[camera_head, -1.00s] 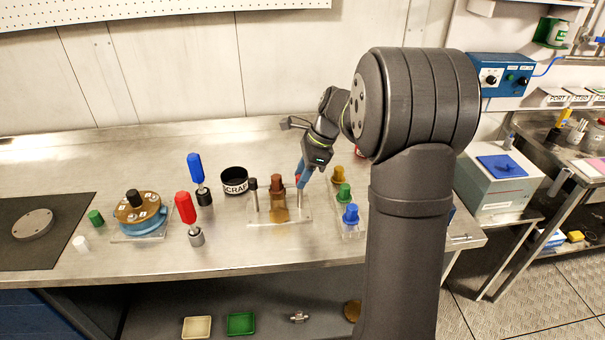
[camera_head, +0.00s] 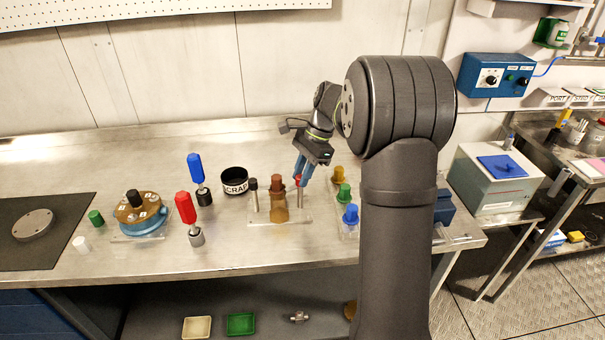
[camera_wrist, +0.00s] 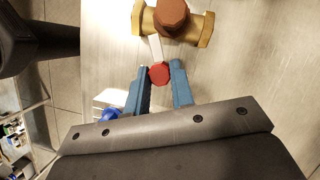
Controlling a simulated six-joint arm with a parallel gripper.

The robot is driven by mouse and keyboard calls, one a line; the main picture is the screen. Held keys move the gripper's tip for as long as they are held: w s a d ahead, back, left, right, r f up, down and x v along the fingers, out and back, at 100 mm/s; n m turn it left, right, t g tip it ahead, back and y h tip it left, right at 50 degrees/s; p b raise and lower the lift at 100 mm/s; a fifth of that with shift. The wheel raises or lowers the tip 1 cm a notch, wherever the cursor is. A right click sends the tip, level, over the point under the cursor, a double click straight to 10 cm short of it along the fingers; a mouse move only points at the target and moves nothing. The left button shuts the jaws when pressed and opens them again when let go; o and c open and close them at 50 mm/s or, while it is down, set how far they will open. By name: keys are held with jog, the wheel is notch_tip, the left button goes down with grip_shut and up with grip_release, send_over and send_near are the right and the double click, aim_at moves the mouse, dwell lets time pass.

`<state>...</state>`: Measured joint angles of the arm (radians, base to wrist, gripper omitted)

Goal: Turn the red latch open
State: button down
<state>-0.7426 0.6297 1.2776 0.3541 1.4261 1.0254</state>
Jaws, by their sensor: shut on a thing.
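The red latch (camera_head: 298,180) is a small red knob on a post at the right of a clear-based fixture. In the wrist view the red knob (camera_wrist: 159,73) sits between my blue fingertips, with a pale bar running from it toward a brass body (camera_wrist: 145,22) with a brown cap. My gripper (camera_head: 301,181) comes down from above and is shut on the red knob. In the head view the fingers partly hide the latch. The brass body (camera_head: 279,212) with its brown cap stands upright beside the latch, and a black-topped post (camera_head: 253,186) stands on its other side.
To the right stand brown, green (camera_head: 343,192) and blue (camera_head: 350,214) knobs, close to my gripper. To the left are a black cup (camera_head: 234,180), blue-handled (camera_head: 196,168) and red-handled (camera_head: 185,207) tools and a round blue-based device (camera_head: 146,228). The bench behind the fixture is clear.

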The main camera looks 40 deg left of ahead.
jog(key=n+h, duration=0.1)
jog(key=n, duration=0.2)
jog(key=shift+a+n, duration=0.15)
jog(key=shift+n, duration=0.25)
jog(key=n+h, duration=0.1)
jog(key=n, duration=0.2)
jog(key=shift+a+n+h, duration=0.1)
jog(key=shift+n+h, duration=0.2)
jog(key=shift+h, duration=0.1)
jog(key=n+h, duration=0.1)
jog(key=n, duration=0.1)
jog(key=n+h, duration=0.1)
jog(key=n, duration=0.2)
jog(key=shift+a+n+t, duration=0.1)
jog(key=shift+n+t, duration=0.2)
jog(key=shift+t, duration=0.1)
jog(key=c, duration=1.2)
grip_release()
jog(key=shift+c, duration=0.2)
jog(key=v, duration=0.7)
jog(key=shift+r, duration=0.3)
